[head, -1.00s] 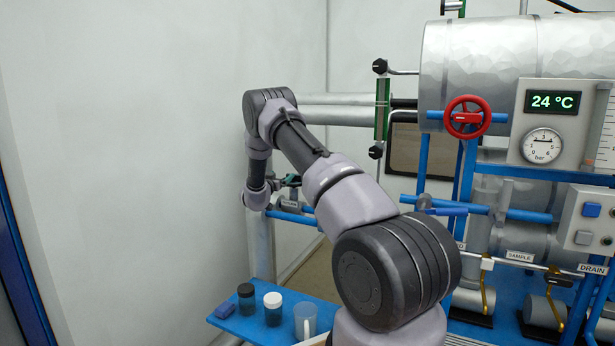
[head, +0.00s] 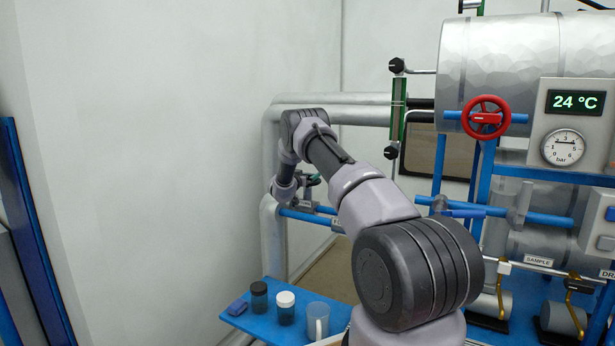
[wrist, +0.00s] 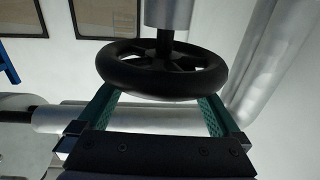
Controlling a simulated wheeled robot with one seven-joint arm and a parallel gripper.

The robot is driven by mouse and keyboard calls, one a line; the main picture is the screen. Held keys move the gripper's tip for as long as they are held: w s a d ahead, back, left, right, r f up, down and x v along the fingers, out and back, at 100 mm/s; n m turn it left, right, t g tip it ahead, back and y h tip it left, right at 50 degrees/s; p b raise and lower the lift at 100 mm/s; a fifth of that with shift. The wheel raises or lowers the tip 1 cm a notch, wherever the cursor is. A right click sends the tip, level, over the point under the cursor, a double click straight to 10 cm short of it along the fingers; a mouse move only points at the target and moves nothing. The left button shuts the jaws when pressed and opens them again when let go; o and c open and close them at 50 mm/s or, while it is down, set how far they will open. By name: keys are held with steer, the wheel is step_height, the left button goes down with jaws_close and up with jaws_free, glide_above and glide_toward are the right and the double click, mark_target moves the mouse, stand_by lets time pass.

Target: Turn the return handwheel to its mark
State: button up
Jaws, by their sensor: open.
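A black spoked handwheel (wrist: 162,70) fills the upper middle of the wrist view, on a dark stem below a grey cylinder. My gripper (wrist: 161,96) is open, with its green-lined fingers apart at the near side of the wheel's rim. Whether a finger touches the rim I cannot tell. In the head view my gripper (head: 309,181) is small, at the far left end of the blue pipe, and the black wheel there is not clearly visible. I see no mark on the wheel.
A red handwheel (head: 486,117) sits on an upper blue pipe by the steel drum (head: 497,66). A gauge panel (head: 577,128) is at the right. Dark jars (head: 259,298) and a clear beaker (head: 318,320) stand on the blue shelf (head: 268,324). A large pale pipe (wrist: 274,70) runs close right of the wheel.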

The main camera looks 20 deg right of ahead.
steer(key=c, duration=1.1)
steer(key=shift+n+t+y, duration=0.4)
steer(key=shift+t, duration=0.1)
steer(key=n+t+y, duration=0.2)
steer(key=n+y, duration=0.1)
steer(key=shift+d+t+y, duration=0.1)
steer(key=shift+t+y, duration=0.3)
steer(key=shift+n+t+y, duration=0.7)
steer(key=shift+n+y, duration=0.4)
steer(key=shift+y, duration=0.8)
steer(key=o, duration=1.1)
